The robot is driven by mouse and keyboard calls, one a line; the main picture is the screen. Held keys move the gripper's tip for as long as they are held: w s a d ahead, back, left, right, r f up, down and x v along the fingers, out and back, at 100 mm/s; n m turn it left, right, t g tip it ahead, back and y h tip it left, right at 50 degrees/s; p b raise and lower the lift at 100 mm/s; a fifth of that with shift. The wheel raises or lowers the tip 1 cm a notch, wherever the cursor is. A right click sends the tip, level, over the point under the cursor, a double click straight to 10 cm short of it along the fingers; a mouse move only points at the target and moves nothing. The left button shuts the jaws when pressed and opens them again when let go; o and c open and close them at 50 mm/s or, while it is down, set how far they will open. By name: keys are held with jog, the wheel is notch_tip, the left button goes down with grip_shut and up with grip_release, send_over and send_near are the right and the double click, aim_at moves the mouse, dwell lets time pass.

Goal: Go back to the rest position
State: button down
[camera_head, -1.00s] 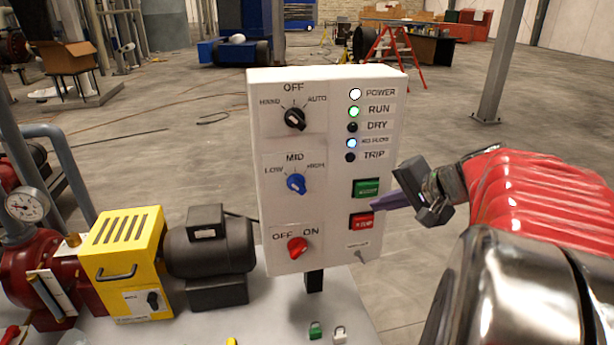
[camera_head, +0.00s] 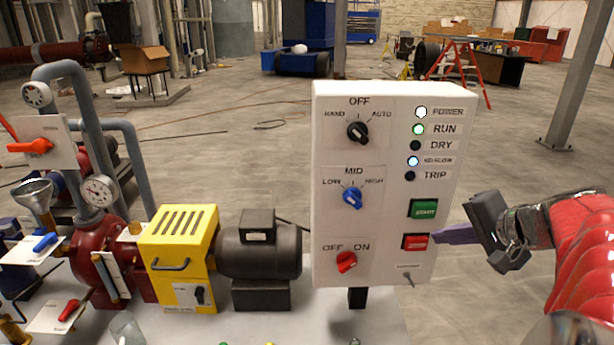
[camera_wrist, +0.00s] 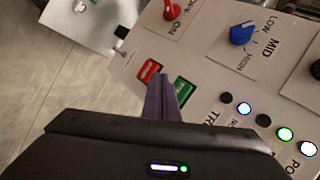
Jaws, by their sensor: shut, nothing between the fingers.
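My gripper (camera_head: 438,237) is at the right edge of the white control panel (camera_head: 330,265), with its purple fingers pointing left toward the red button (camera_head: 415,242). The fingers are together with nothing between them. In the wrist view my gripper (camera_wrist: 164,82) is shut, its tips between the red button (camera_wrist: 149,72) and the green START button (camera_wrist: 181,91). I cannot tell whether the tips touch the panel. My red-sleeved arm comes in from the right.
The POWER, RUN and NO FLOW lamps are lit; DRY and TRIP are dark. The panel has a black knob (camera_head: 358,132), a blue knob (camera_head: 353,197) and a red knob (camera_head: 346,262). A motor (camera_head: 262,252) and yellow guard (camera_head: 182,250) stand left. Open floor lies right.

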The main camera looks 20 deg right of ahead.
jog(key=s+a+f+n+g+y, duration=0.1)
jog(key=a+f+g, duration=0.1)
jog(key=a+f, duration=0.35)
jog(key=s+a+f+n+g, duration=0.1)
jog(key=a+f+n+g, duration=0.15)
jog(key=a, duration=0.55)
jog(key=s+a+r+n+h, duration=0.1)
jog(key=s+a+n, duration=0.2)
jog(key=a+n, duration=0.2)
jog(key=s+a+n+h, duration=0.1)
jog(key=s+a+n, duration=0.2)
jog(key=a, duration=0.6)
jog(key=n, duration=0.2)
jog(key=shift+r+n, duration=0.35)
jog(key=c, duration=2.5)
grip_release()
jog(key=shift+a, duration=0.15)
jog(key=shift+c, duration=0.2)
